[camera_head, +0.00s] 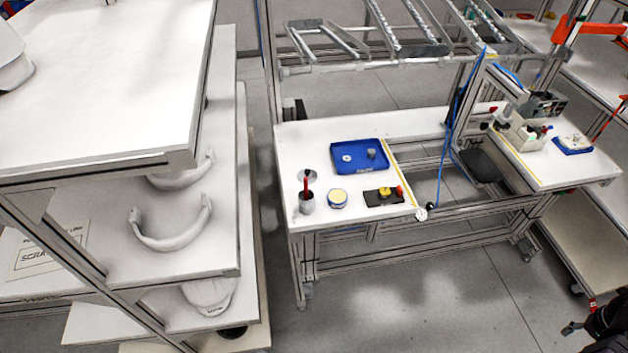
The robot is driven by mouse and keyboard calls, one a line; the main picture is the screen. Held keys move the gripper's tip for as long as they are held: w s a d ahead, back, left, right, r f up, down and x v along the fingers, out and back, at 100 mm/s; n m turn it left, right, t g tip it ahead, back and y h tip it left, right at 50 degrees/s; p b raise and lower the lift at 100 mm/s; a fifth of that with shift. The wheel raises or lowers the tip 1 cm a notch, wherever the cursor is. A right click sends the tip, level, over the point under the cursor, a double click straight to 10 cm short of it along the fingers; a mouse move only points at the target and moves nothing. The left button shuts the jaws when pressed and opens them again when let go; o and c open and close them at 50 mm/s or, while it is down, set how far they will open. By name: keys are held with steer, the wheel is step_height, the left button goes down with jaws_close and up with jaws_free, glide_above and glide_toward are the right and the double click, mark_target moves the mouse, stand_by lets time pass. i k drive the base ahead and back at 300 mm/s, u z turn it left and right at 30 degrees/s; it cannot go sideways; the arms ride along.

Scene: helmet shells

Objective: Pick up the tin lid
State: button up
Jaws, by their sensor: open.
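A small grey round disc, which looks like the tin lid (312,175), lies flat near the left edge of the white worktable (290,140). A grey tin (307,206) stands just in front of it, with a red-handled tool (305,186) upright in it, partly overlapping the lid in view. A dark part in the lower right corner looks like my gripper (588,328), cut off by the picture edge. It is open and far from the lid, and I see nothing in it.
A blue tray (337,164) with small parts, a round tin with a cream top (337,197) and a dark plate with coloured knobs (384,195) share the table. A white shelf rack (225,170) stands at left. Grey floor is clear in front.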

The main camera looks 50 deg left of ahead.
mark_target(312, 175)
steer(key=z, duration=0.1)
steer(key=k, duration=1.8)
steer(key=u, duration=1.45)
steer(key=i, duration=0.85)
steer(key=z, duration=0.05)
